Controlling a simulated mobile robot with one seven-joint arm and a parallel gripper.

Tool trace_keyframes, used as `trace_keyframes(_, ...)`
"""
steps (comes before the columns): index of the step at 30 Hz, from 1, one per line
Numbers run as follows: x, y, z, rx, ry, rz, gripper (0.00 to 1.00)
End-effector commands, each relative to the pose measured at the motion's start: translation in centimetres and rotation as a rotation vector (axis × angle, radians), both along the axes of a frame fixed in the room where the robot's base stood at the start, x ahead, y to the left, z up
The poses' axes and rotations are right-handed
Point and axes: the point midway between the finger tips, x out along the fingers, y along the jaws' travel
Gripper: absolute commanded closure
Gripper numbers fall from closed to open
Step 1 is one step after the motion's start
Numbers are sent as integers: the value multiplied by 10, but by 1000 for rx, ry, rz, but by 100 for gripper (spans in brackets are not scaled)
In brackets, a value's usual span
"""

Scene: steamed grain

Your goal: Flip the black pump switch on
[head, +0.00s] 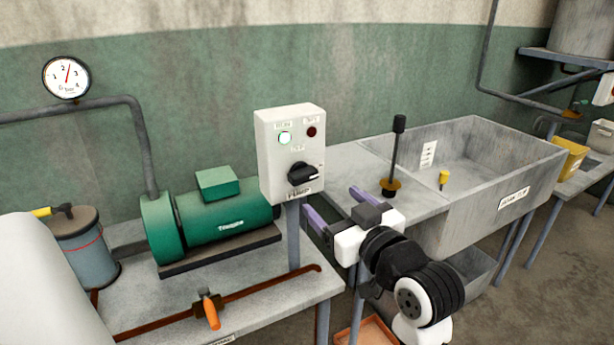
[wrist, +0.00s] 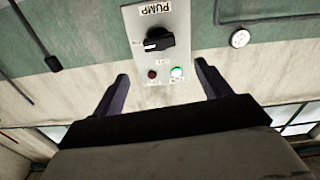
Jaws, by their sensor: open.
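The black pump switch (head: 303,174) is a rotary knob on the front of a pale grey control box (head: 290,140) labelled PUMP. Its white pointer mark points to the right in the head view. A green lamp (head: 285,138) on the box is lit and a red lamp (head: 312,132) is dark. The wrist view shows the knob (wrist: 153,40) upside down, beyond the fingertips. My gripper (head: 330,206) is open and empty, with purple fingers, in front of and below the box at its right. In the wrist view the fingers (wrist: 162,76) are apart, either side of the box.
A green motor (head: 225,217) stands left of the box on a bench with an orange-handled valve (head: 208,308). A grey sink (head: 500,165) is to the right, with a tall black lever (head: 394,155) and a small yellow knob (head: 444,178). A pressure gauge (head: 66,77) hangs at upper left.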

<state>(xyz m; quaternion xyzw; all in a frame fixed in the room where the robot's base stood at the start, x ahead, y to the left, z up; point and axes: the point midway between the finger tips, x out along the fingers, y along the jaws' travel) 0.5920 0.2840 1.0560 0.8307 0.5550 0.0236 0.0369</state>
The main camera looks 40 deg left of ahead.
Motion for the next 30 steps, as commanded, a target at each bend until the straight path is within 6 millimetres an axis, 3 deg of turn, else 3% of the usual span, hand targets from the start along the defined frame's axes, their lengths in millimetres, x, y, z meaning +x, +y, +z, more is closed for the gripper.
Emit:
trace_keyframes(9, 25, 65, 3, 0, 0, 4, 24)
trace_keyframes(15, 37, 92, 2, 0, 0, 2, 24)
trace_keyframes(29, 42, 103, 1, 1, -2, 0, 24)
trace_keyframes(30, 42, 103, 1, 1, -2, 0, 29)
